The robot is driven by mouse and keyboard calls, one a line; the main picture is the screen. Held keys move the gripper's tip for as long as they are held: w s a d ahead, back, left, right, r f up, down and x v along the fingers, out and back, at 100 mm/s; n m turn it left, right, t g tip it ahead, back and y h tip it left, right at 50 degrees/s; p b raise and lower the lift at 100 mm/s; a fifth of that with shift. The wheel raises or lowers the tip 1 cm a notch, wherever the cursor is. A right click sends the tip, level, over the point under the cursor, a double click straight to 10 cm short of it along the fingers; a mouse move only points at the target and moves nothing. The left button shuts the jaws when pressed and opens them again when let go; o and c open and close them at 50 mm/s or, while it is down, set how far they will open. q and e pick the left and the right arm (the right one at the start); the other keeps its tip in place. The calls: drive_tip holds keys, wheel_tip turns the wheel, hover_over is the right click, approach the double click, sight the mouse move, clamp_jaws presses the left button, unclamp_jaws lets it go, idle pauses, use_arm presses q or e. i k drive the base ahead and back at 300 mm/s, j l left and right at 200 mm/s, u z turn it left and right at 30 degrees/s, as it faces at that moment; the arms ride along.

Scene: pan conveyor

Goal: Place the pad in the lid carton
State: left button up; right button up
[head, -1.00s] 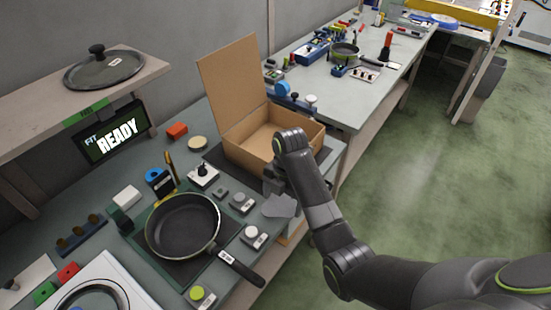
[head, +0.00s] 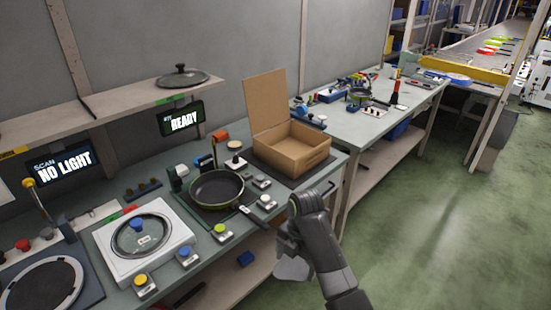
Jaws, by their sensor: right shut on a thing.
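The lid carton (head: 318,159) is an open brown cardboard box on a dark mat at the right end of the near bench. Its flap stands upright at the back left, and the part of its inside that shows looks empty. My right gripper (head: 287,249) is shut on the pad (head: 291,269), a thin flat grey piece hanging below the fingers. In the picture, the gripper and pad are below the carton, in front of the bench edge and apart from the box. My left gripper is out of view.
A frying pan (head: 214,188) lies left of the carton, with several small button boxes around it. A glass lid sits on a white station (head: 109,258). A dark lid (head: 182,77) rests on the shelf (head: 110,111). Green floor (head: 430,225) is clear at right.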

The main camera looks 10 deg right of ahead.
sight(292, 156)
drive_tip(key=l+u, duration=0.15)
drive_tip(key=u, duration=1.25)
drive_tip(key=l, duration=0.65)
drive_tip(key=k+l+u, duration=0.1)
drive_tip(key=l, duration=0.5)
drive_tip(key=k+l, duration=0.1)
drive_tip(key=l, duration=0.55)
